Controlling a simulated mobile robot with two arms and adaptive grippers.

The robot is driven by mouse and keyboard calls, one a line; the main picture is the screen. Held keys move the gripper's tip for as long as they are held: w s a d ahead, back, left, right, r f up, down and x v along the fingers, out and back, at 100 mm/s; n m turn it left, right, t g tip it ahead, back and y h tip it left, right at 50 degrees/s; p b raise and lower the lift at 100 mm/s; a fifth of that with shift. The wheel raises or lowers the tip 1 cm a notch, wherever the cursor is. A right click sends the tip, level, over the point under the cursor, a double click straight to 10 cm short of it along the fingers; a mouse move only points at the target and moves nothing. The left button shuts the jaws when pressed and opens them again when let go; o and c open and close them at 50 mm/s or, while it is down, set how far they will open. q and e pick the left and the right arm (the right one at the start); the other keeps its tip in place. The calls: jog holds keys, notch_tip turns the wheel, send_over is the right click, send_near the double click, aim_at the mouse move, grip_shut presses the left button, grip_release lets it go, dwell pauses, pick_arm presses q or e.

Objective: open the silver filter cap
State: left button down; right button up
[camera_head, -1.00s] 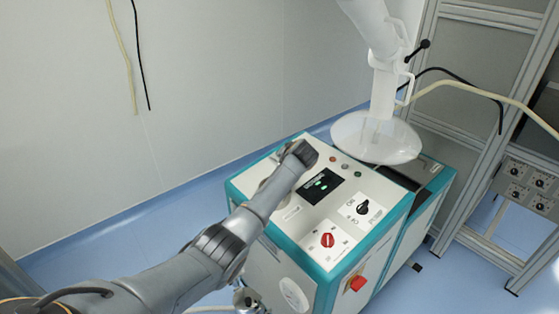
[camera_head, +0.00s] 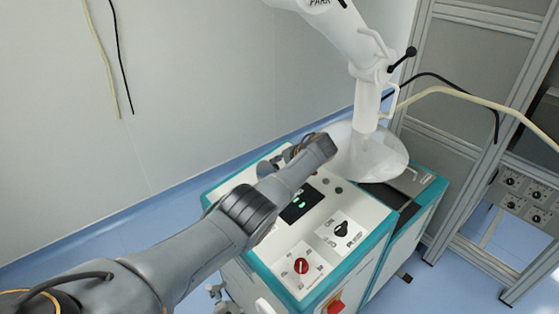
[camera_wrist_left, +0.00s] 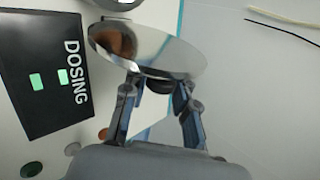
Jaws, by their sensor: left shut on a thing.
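The silver filter cap (camera_wrist_left: 165,50) shows in the left wrist view as a shiny, tilted round disc with reflections on it. My left gripper (camera_wrist_left: 157,88) is shut on it, with both fingers at the near underside of the disc. In the head view my left gripper (camera_head: 288,158) is over the far left part of the machine top, mostly behind my wrist. I cannot make out the cap there. My right gripper is in neither view.
The white machine (camera_head: 262,252) has teal edges, a dark display (camera_wrist_left: 45,75) reading DOSING, a red knob (camera_head: 301,266) and a black knob (camera_head: 341,229). A translucent hood (camera_head: 372,152) hangs close to the right of my wrist. Grey cabinets (camera_head: 455,130) stand at right.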

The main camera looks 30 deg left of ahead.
pick_arm(q)
jog(key=shift+w, duration=0.15)
dwell(0.3)
jog(key=c, duration=1)
grip_release()
jog(key=shift+f, duration=0.15)
jog(key=v, duration=1.2)
jog(key=shift+w, duration=0.1)
